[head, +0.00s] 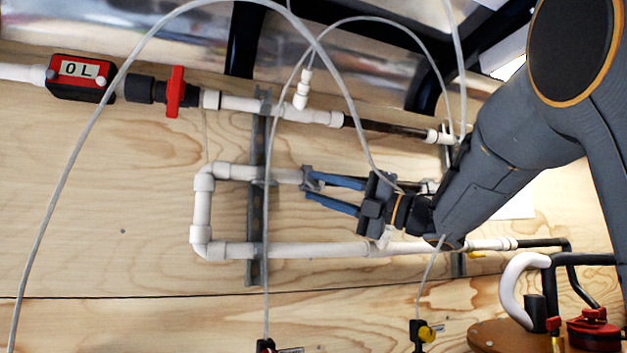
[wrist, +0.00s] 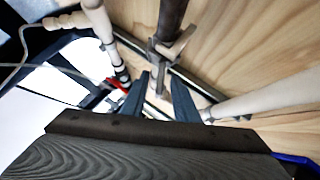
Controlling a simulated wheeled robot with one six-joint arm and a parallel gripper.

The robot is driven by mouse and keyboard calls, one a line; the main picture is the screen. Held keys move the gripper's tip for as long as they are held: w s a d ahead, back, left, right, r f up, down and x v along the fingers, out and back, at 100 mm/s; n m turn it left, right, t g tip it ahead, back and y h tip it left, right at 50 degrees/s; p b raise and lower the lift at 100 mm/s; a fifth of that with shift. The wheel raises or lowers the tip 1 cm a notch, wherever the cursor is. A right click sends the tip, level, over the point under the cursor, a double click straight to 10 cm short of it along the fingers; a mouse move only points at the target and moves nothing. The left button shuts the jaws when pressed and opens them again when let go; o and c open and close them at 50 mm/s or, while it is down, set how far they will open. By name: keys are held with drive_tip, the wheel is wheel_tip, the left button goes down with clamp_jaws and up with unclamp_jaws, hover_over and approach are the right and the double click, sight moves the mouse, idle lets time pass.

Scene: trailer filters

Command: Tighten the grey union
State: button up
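The grey union (head: 309,173) appears to be the small grey fitting on the right end of the short white pipe, in the middle of the board. In the wrist view a grey-brown fitting with projecting lugs (wrist: 166,50) shows just beyond my fingertips. My gripper (head: 309,186) points left at it with two blue fingers spread apart. The fingertips are at or very near the union, and I cannot tell whether they touch it. In the wrist view my gripper (wrist: 161,78) shows a clear gap between its fingers, with nothing held.
A white pipe loop (head: 202,215) runs left of and below my gripper. A grey vertical rail (head: 257,215) carries the pipes. Above are a red valve handle (head: 175,92) and a red-black meter (head: 81,77). Thin grey hoses cross in front. A brown disc with fittings (head: 500,336) is at lower right.

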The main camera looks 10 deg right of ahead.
drive_tip(key=shift+x, duration=1.05)
clamp_jaws()
idle(0.7)
